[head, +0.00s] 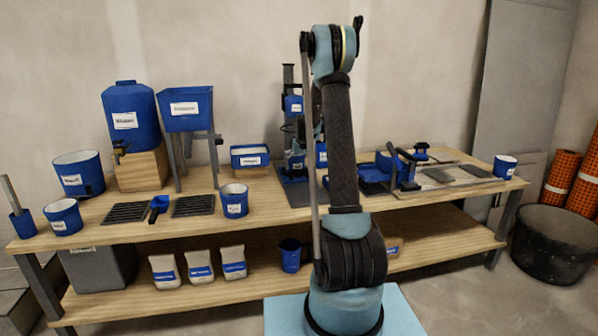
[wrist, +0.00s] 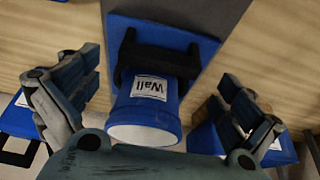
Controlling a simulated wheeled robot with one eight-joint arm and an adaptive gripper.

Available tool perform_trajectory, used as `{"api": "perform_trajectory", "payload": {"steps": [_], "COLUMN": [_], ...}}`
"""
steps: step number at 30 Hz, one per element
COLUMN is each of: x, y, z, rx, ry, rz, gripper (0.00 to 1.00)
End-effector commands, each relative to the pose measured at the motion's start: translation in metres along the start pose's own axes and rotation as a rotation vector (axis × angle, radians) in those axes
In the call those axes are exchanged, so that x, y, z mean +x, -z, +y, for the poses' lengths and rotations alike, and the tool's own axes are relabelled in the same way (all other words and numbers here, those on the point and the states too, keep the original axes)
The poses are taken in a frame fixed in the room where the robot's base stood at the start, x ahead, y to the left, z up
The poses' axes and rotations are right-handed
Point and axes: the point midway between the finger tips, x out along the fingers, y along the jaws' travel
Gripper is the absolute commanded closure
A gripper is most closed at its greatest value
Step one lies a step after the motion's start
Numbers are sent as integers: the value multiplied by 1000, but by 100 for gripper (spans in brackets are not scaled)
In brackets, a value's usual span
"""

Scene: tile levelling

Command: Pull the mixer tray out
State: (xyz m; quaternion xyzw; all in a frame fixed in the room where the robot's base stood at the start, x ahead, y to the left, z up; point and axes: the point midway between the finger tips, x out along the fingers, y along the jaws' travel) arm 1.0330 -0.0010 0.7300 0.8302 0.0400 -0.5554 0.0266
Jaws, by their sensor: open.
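In the wrist view a blue tray (wrist: 203,46) lies on a dark grey plate, with a black U-shaped bracket or handle (wrist: 160,56) at its near end. A blue cup with a white rim, labelled "Wall" (wrist: 150,100), is beside the bracket, between my fingers. My gripper (wrist: 158,70) is open, one finger on each side of the cup and bracket, with gaps on both sides. In the head view the mixer stand (head: 290,130) rises from a dark base at the back of the bench. My arm hides the gripper and most of the tray there.
The wooden bench (head: 290,213) holds a blue hopper (head: 186,108), a blue tank (head: 127,110) and several labelled tubs on the left. Blue tools and a tile board (head: 440,182) lie right of my arm. Blue items flank my fingers in the wrist view.

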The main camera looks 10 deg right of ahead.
Motion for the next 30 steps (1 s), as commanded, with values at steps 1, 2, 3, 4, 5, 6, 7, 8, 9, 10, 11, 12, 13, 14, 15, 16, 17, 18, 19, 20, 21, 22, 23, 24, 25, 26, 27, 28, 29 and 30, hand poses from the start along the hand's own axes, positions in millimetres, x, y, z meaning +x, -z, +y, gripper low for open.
{"api": "perform_trajectory", "payload": {"steps": [1,2,3,4,5,6,7,8,9,10,11,12,13,14,15,16,17,18,19,20,21,22,23,24,25,26,27,28,29,30], "x": [6,10,13,16,17,20,21,22,24,24,25,25,25,25,25,25,25,25,25,25,25,25,25,25,25,25,25,25,25,25], "y": [0,0,0,0,0,0,0,0,0,0,0,0,0,0,0,0,0,0,0,0,0,0,0,0,0,0,0,0,0,-1], "z": [0,0,0,0,0,0,0,0,0,0,0,0,0,0,0,0,0,0,0,0,0,0,0,0,0,0,0,0,0,0], "rx": [0,0,0,0,0,0,0,0,0,0,0,0,0,0,0,0,0,0,0,0,0,0,0,0,0,0,0,0,0,0], "ry": [0,0,0,0,0,0,0,0,0,0,0,0,0,0,0,0,0,0,0,0,0,0,0,0,0,0,0,0,0,1], "rz": [0,0,0,0,0,0,0,0,0,0,0,0,0,0,0,0,0,0,0,0,0,0,0,0,0,0,0,0,0,0], "gripper": [0,0,0,0,0,0,0,0,0,0,0,0,0,0,0,0,0,0,5,11,20,27,34,43,50,57,60,60,60,60]}}
